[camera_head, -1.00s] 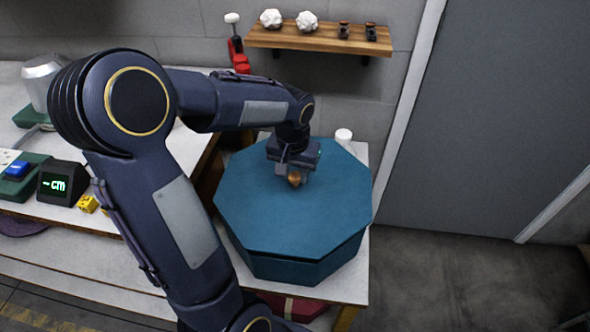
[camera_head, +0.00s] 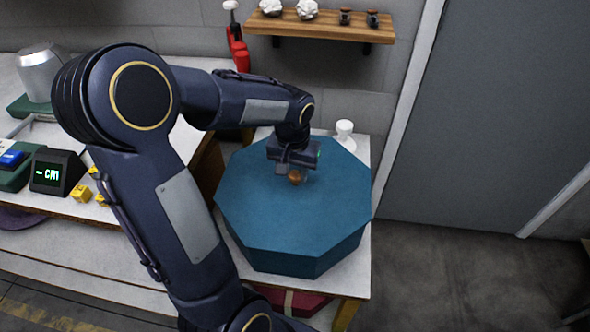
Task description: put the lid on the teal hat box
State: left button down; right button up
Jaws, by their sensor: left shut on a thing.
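The octagonal teal lid (camera_head: 290,220) lies on top of the teal hat box (camera_head: 288,262), its edges in line with the walls, and I see no gap along the front. My left gripper (camera_head: 295,174) is over the lid's far half, shut on the small orange-brown lid knob (camera_head: 294,178). The back edges of lid and box are partly hidden by my left arm and gripper. My right gripper is out of view.
The box stands on a white-topped table (camera_head: 358,262). A white knobbed object (camera_head: 344,134) stands just behind it. A wooden shelf (camera_head: 320,28) is on the wall above. At left are a small display (camera_head: 55,172) and yellow blocks (camera_head: 81,193).

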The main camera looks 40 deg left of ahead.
pick_arm(q)
jog(key=shift+f, duration=0.15)
jog(key=c, duration=1)
grip_release()
jog(key=shift+s+d+r+p, duration=0.15)
jog(key=shift+r+p, duration=0.1)
jog(key=shift+r, duration=1.05)
jog(key=shift+s+a+r+p, duration=0.15)
jog(key=shift+r+p, duration=0.1)
jog(key=shift+r, duration=1.1)
jog(key=shift+s+d+r+p, duration=0.15)
jog(key=shift+r+p, duration=0.1)
jog(key=shift+r, duration=1.05)
jog(key=s+d+r+m+t+h+p, duration=0.1)
jog(key=s+d+r+t+h+p, duration=0.1)
jog(key=s+d+r+p, duration=0.3)
jog(key=s+d+r+m+t+h+p, duration=0.1)
jog(key=s+d+r+p, duration=0.4)
jog(key=s, duration=0.5)
jog(key=shift+s+d+t+h, duration=0.15)
jog(key=shift+d+t+h, duration=0.45)
jog(key=shift+d, duration=0.65)
jog(key=shift+r, duration=0.1)
